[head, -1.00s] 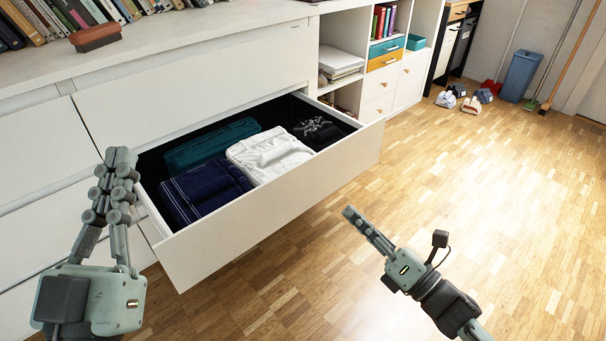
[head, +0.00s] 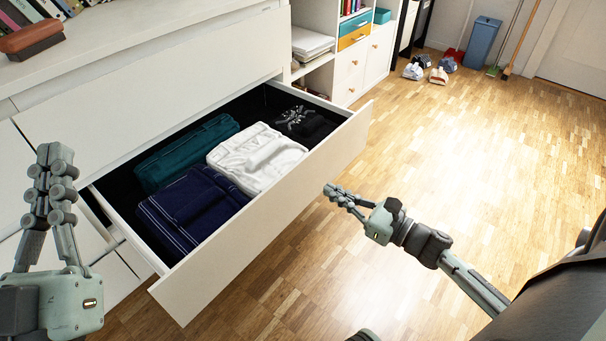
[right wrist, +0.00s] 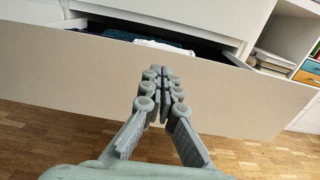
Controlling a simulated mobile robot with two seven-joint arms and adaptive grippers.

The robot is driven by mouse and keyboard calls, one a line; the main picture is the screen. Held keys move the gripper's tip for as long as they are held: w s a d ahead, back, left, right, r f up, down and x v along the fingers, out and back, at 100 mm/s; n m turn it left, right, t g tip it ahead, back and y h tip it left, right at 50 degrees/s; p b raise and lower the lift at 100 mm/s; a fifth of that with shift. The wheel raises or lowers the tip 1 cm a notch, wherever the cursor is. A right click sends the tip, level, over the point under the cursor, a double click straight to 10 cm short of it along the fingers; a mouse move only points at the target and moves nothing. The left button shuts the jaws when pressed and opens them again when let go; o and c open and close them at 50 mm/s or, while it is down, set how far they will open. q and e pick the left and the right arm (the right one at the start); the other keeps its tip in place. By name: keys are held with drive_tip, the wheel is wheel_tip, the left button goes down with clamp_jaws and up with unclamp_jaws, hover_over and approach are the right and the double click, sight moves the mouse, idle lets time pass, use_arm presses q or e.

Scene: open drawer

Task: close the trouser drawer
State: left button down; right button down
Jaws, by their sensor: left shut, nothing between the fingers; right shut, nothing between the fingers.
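The trouser drawer (head: 270,215) is pulled out of the white dresser. It holds folded navy (head: 195,210), teal (head: 186,150) and white (head: 255,157) clothes and a black item (head: 306,124) at the far end. My left gripper (head: 55,155) is shut and empty at the left, by the drawer's near end. My right gripper (head: 332,190) is shut and empty, in front of the drawer's front panel towards its far part. In the right wrist view its fingers (right wrist: 160,75) point at the broad front panel (right wrist: 70,75); I cannot tell whether they touch it.
A closed drawer front (head: 150,85) lies above the open one. Shelves with books and small drawers (head: 352,62) stand beyond. Shoes (head: 438,76) and a blue bin (head: 483,42) are by the far wall. The wooden floor (head: 480,170) at the right is clear.

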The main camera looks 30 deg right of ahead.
sight(294, 170)
use_arm(q)
drive_tip(key=shift+r, duration=0.15)
use_arm(e)
drive_tip(key=x, duration=0.9)
use_arm(q)
drive_tip(key=shift+a, duration=0.1)
